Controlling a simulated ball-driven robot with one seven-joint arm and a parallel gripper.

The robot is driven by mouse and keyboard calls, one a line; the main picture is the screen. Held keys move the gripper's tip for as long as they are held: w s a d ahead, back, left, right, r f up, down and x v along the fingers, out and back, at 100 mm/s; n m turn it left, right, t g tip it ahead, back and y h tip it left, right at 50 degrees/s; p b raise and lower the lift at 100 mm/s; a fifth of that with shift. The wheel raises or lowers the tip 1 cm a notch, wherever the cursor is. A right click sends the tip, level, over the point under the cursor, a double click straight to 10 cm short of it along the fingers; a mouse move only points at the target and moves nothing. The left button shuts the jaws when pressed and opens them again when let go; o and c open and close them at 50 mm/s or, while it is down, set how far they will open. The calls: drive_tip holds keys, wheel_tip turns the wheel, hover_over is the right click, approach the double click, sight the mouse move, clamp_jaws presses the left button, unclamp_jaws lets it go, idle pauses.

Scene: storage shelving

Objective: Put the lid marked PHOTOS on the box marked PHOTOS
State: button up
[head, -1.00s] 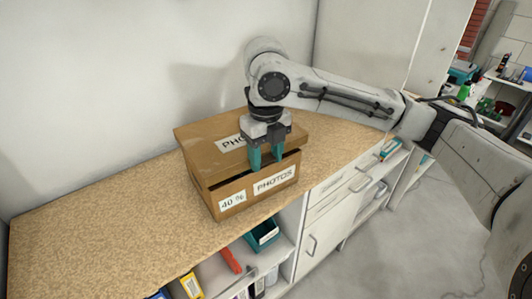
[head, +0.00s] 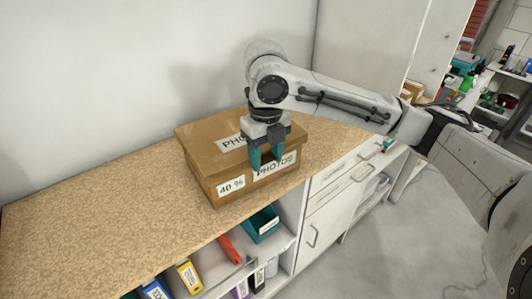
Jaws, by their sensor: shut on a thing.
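The brown lid (head: 205,135) lies over the top of the box, with no clear gap along the front. Its label reads PHO, the rest hidden behind my gripper. My gripper (head: 265,165) points down at the lid's front edge and is shut on the lid. Its teal fingers cover part of that edge and the top of the PHOTOS label on the box.
The speckled counter (head: 100,220) is clear to the left of the box. A pale wall stands behind it. Shelves below hold a teal bin (head: 262,224), a red item (head: 229,248) and several binders. A white cabinet (head: 325,215) is under the counter's right part.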

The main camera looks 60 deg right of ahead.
drive_tip(key=o, duration=1.1)
drive_tip(key=shift+o, duration=0.2)
wheel_tip(320, 180, up, 11)
drive_tip(key=shift+f, duration=0.15)
idle(0.3)
